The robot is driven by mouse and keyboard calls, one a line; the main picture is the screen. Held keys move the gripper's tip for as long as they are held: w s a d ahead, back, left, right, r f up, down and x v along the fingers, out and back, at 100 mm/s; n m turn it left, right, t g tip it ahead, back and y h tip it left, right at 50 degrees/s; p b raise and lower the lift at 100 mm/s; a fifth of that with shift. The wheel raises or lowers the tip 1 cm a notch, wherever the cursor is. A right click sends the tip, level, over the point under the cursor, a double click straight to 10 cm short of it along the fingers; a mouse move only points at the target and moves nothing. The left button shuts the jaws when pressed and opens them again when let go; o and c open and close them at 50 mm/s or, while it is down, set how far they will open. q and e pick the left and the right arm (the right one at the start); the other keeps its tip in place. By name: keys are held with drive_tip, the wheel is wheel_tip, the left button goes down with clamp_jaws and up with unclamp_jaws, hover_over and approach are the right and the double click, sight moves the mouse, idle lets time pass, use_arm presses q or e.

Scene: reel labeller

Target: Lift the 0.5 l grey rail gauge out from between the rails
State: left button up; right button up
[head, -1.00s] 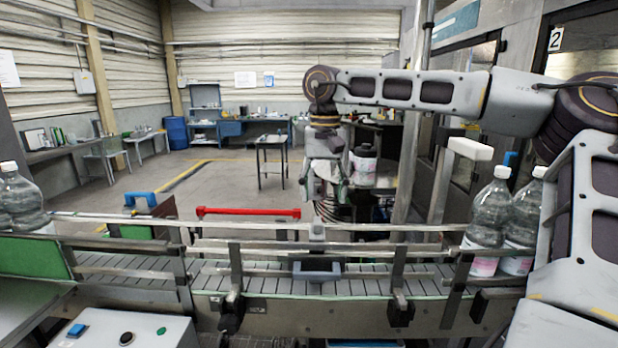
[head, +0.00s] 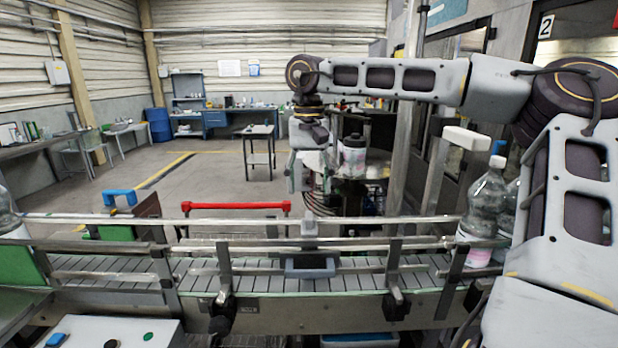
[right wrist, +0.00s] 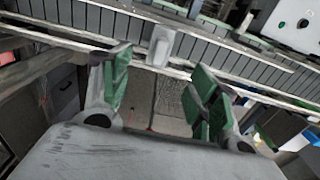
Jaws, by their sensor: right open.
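The grey rail gauge (head: 310,267) sits between the conveyor rails in the middle of the head view, with its small block-shaped top (head: 309,229) standing above the rails. The right wrist view shows its pale grey top (right wrist: 160,46) just beyond my fingertips. My right gripper (head: 307,178) is above and behind the far rail. In the right wrist view my right gripper (right wrist: 160,85) has its green-padded fingers spread wide, with nothing between them, and is apart from the gauge. My left gripper is in neither view.
Clear bottles (head: 485,210) stand on the conveyor (head: 255,285) at the right, beside my right arm. A red bar (head: 235,206) lies behind the rails at left. A dark container (head: 354,155) stands behind my gripper. The belt beside the gauge is clear.

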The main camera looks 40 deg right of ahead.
drive_tip(key=shift+f, duration=0.7)
drive_tip(key=shift+f+p, duration=0.55)
drive_tip(key=shift+f, duration=5.3)
drive_tip(key=c, duration=1.3)
drive_tip(key=shift+r+p, duration=3.4)
drive_tip(key=shift+r, duration=1.9)
wheel_tip(320, 180, up, 5)
hover_over(309, 229)
drive_tip(key=w+d, duration=0.2)
drive_tip(key=shift+s+a, duration=0.2)
drive_tip(key=shift+a, duration=0.05)
